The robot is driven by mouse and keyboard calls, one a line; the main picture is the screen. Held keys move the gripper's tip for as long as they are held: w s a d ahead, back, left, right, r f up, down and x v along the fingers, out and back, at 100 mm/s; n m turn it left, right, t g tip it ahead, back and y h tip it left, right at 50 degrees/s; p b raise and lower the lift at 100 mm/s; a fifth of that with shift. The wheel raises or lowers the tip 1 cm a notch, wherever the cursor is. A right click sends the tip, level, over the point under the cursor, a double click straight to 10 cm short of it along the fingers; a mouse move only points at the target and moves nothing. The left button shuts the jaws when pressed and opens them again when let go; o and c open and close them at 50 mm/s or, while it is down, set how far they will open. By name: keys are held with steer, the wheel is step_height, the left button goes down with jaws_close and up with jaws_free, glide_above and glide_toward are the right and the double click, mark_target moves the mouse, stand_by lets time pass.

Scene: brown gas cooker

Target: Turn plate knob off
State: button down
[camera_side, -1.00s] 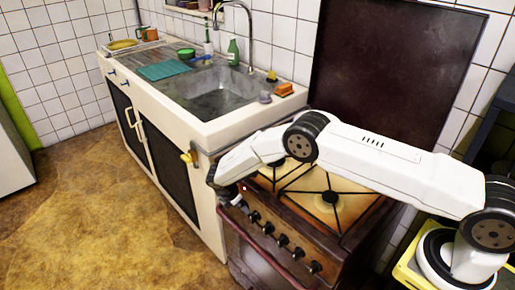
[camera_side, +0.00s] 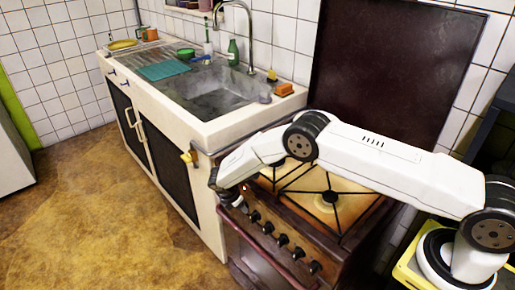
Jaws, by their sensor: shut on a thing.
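The brown gas cooker (camera_side: 345,210) has a row of black knobs along its front panel, among them one (camera_side: 268,228) near the middle. My gripper (camera_side: 230,201) is at the left end of this row, low against the front panel. It is shut on a knob there, which is mostly hidden behind the gripper and wrist. The knob's angle cannot be made out.
A dark raised lid (camera_side: 395,70) stands behind the burners. The white sink counter (camera_side: 200,125) adjoins the cooker on the left, with a yellow valve (camera_side: 189,157) on its side near my wrist. The brown floor (camera_side: 100,215) in front is clear.

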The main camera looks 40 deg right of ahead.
steer(key=shift+t, duration=0.4)
steer(key=shift+s+d+t, duration=0.1)
steer(key=shift+t, duration=0.4)
steer(key=shift+m+t, duration=0.3)
steer(key=shift+c, duration=0.4)
jaws_free()
steer(key=shift+s+r, duration=0.1)
steer(key=shift+r, duration=0.05)
steer(key=v, duration=0.7)
steer(key=shift+r, duration=0.25)
steer(key=shift+s, duration=0.1)
steer(key=shift+c, duration=0.2)
